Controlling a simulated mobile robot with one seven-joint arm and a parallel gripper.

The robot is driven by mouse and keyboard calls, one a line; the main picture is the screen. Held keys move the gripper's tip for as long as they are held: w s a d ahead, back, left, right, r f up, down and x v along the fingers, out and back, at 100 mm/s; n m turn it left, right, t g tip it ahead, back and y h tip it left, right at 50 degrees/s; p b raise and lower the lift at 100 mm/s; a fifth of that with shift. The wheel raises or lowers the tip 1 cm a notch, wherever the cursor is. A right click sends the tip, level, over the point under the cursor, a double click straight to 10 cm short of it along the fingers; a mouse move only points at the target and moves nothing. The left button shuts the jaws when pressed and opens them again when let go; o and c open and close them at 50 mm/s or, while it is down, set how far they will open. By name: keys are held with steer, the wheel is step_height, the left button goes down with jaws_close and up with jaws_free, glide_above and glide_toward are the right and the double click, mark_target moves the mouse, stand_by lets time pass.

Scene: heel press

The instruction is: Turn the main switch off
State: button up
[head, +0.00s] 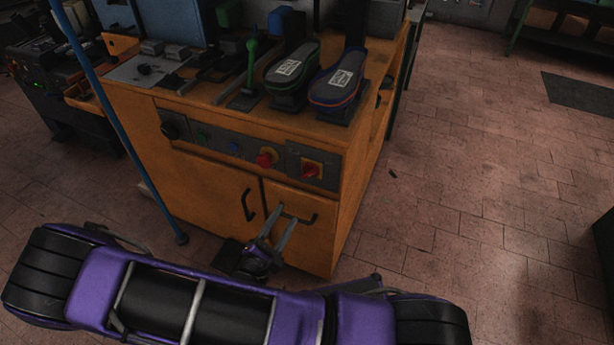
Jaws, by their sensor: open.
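The main switch (311,170) appears to be the red rotary handle on a yellow plate, at the right end of the control panel (215,144) on the orange cabinet's front. Its exact handle angle is too small to tell. My gripper (285,213) is below and slightly left of the switch, in front of the lower cabinet doors. Its two grey fingers are spread apart with nothing between them. It looks apart from the switch.
A red mushroom-shaped button (266,157) sits just left of the switch. Black door handles (249,205) stick out near my gripper. Two shoes (337,85) and a green-knobbed lever (250,65) stand on top.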

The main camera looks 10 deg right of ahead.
mark_target(308, 176)
steer(key=b+x, duration=0.1)
steer(key=x, duration=1.3)
steer(key=shift+w+d, duration=0.2)
steer(key=shift+w, duration=0.15)
jaws_close()
